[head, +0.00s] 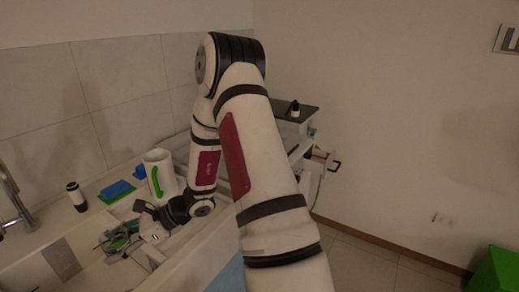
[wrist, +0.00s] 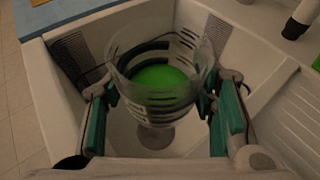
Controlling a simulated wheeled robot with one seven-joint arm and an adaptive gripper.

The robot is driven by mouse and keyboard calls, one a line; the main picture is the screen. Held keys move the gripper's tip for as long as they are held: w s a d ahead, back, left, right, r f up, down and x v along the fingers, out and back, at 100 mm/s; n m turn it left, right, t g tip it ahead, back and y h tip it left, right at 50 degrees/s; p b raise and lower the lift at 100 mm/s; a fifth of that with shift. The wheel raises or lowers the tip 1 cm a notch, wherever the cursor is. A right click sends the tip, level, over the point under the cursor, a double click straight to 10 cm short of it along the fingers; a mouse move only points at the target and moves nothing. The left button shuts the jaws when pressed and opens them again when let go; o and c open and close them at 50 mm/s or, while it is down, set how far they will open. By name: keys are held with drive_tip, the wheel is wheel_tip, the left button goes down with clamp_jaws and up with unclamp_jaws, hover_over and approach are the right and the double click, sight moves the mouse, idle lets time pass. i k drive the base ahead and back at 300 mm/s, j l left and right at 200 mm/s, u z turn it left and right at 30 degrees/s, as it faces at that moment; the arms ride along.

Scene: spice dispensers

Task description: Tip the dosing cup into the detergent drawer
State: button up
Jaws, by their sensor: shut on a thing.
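My gripper (wrist: 162,100) is shut on the clear dosing cup (wrist: 182,45), with one green-padded finger at each side. The cup has dark bands on its wall and bright green liquid inside. It is held above a white basin with a round drain, and it looks roughly upright. In the head view my gripper (head: 122,240) is low at the left over the basin, and the cup there is hard to make out. I cannot clearly identify the detergent drawer in either view.
The white basin (wrist: 45,95) surrounds the cup. A tap (head: 14,195), a dark-capped bottle (head: 76,197), a blue sponge (head: 117,190) and a white jug (head: 160,165) stand behind. A small bottle (head: 294,109) is farther back. A green box (head: 497,270) is at lower right.

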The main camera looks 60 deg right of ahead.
sight(322, 162)
drive_tip(key=l, duration=0.85)
drive_tip(key=i+l, duration=0.1)
drive_tip(key=l, duration=0.7)
drive_tip(key=i+l+z, duration=0.1)
drive_tip(key=l, duration=0.75)
